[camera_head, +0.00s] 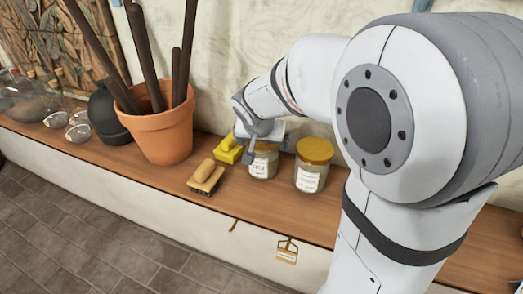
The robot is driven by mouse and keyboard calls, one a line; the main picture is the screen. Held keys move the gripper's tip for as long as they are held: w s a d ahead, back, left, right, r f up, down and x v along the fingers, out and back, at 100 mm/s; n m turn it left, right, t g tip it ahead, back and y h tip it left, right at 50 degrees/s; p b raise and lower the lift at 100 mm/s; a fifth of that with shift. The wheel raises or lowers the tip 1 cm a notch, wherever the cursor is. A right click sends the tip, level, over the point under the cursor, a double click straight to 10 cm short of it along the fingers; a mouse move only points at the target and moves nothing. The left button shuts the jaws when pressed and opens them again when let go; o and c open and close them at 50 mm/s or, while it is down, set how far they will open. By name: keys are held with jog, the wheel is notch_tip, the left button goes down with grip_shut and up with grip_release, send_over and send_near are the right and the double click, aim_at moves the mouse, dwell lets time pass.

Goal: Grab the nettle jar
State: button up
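Two glass jars stand side by side on the wooden shelf. The left jar (262,167) has a white label, and its top is largely hidden by my gripper. The right jar (310,178) has a gold lid and a white label and stands clear of my gripper. The label writing is too small to read, so I cannot tell which is the nettle jar. My gripper (262,146) is at the top of the left jar, with a grey finger on its left side. Whether the fingers touch or grip the jar is unclear.
A yellow block-like object (228,150) sits just left of my gripper. A wooden brush (206,177) lies in front of it. A terracotta pot (163,135) with dark sticks, a black round vessel (107,118) and glassware (30,98) stand farther left. The wall is close behind.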

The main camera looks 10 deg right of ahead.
jog(key=shift+c, duration=0.4)
jog(key=c, duration=1.1)
jog(key=shift+o, duration=0.2)
jog(key=shift+r, duration=0.15)
